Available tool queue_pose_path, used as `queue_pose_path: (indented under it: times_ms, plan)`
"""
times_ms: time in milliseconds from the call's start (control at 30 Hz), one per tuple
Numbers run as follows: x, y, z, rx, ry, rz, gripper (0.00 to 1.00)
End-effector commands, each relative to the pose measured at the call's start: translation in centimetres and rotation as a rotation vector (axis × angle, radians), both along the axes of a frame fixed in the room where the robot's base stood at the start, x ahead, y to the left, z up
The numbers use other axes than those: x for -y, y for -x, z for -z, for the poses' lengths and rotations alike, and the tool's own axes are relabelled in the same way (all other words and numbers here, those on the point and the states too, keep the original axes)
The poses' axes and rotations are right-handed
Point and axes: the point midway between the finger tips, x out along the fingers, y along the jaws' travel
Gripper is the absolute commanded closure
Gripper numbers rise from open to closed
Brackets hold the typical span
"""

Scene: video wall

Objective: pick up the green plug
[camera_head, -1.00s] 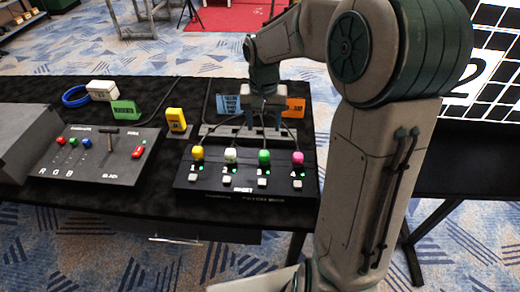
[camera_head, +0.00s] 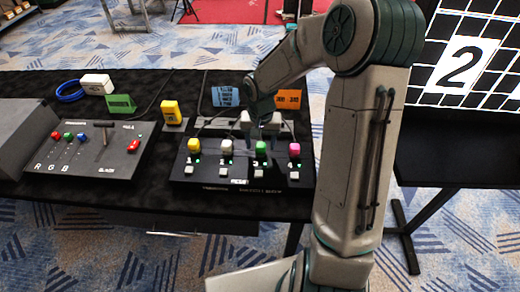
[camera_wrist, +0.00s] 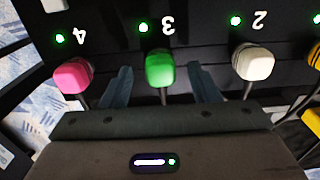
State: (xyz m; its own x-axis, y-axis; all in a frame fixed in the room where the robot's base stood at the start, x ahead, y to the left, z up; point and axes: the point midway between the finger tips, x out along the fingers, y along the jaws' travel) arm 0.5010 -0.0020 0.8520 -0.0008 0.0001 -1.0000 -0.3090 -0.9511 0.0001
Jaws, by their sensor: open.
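The green plug (camera_head: 261,147) stands at position 3 on the black switch box (camera_head: 200,175), between the white plug (camera_head: 226,147) and the pink plug (camera_head: 294,149). My gripper (camera_head: 261,128) is open just behind and above it in the head view. In the wrist view the green plug (camera_wrist: 160,69) shows between my two gripper fingers (camera_wrist: 160,88), with a finger on either side and no grip on it. The pink plug (camera_wrist: 73,75) and white plug (camera_wrist: 253,63) lie outside the fingers. The fingers' exact height is hard to tell.
A yellow plug (camera_head: 194,145) is at position 1. Cables run behind the plugs. A control panel (camera_head: 90,150) with a lever and coloured knobs lies left. A yellow card (camera_head: 171,112), a blue card (camera_head: 225,96) and an orange card (camera_head: 288,99) stand behind.

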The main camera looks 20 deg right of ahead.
Motion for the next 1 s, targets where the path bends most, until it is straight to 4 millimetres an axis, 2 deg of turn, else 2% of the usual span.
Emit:
queue_pose_path:
  times_ms: [33, 133, 400, 567, 600, 1000]
  plan:
    - [-0.1, 0.0, 0.8, -0.004, -0.001, 0.0, 0.45]
    - [-0.1, 0.0, 1.7, -0.002, -0.001, 0.0, 0.45]
    - [0.0, 0.0, 1.9, 0.001, 0.0, 0.001, 0.45]
    - [0.0, 0.0, 1.9, 0.001, 0.0, 0.0, 0.89]
    - [0.0, 0.0, 1.9, 0.001, 0.0, 0.0, 0.93]
    - [0.0, -0.1, 1.3, 0.003, 0.001, 0.0, 0.93]
